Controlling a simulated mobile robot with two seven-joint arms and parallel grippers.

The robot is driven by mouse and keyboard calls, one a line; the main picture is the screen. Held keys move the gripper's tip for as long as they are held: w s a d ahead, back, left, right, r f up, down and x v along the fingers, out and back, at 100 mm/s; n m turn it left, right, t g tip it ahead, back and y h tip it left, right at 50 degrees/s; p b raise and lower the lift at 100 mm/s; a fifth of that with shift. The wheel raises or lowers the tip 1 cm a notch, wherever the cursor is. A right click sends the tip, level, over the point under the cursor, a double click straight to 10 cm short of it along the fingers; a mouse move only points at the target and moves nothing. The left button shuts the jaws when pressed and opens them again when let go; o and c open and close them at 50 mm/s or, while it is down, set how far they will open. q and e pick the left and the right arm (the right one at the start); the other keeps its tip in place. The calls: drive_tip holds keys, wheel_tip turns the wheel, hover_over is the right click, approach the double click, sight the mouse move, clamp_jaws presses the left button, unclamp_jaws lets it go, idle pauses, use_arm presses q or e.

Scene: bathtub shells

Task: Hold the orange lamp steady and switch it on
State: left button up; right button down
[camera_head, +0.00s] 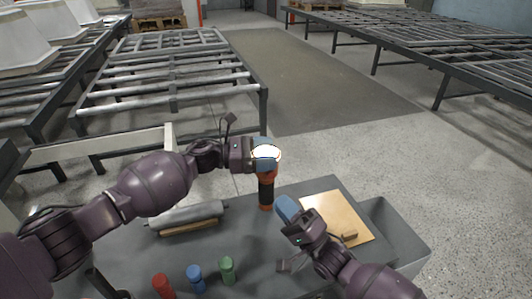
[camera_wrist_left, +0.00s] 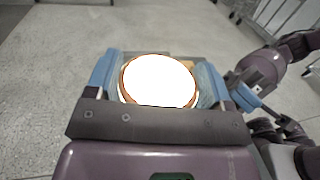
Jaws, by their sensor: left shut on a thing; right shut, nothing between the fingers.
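The orange lamp (camera_head: 266,192) stands upright at the far edge of the grey table, with an orange base and a dark middle. Its round top is bright white and looks lit; it fills the middle of the left wrist view (camera_wrist_left: 158,80) inside an orange rim. My left gripper (camera_head: 264,156) is shut on the lamp's head, with blue fingers (camera_wrist_left: 101,75) on both sides of it. My right gripper (camera_head: 287,208) is shut and empty, its blue fingertips just right of the lamp's lower body, with a small gap. The lamp's switch cannot be made out.
On the grey table (camera_head: 250,250) lie a grey roll (camera_head: 187,216) and, at the front, red (camera_head: 162,286), blue (camera_head: 195,278) and green (camera_head: 227,270) pieces. A tan board (camera_head: 335,215) with a wooden-handled tool (camera_head: 345,237) lies at right, beside a grey bin (camera_head: 405,235). Metal racks stand beyond.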

use_arm(q)
drive_tip(key=o, duration=1)
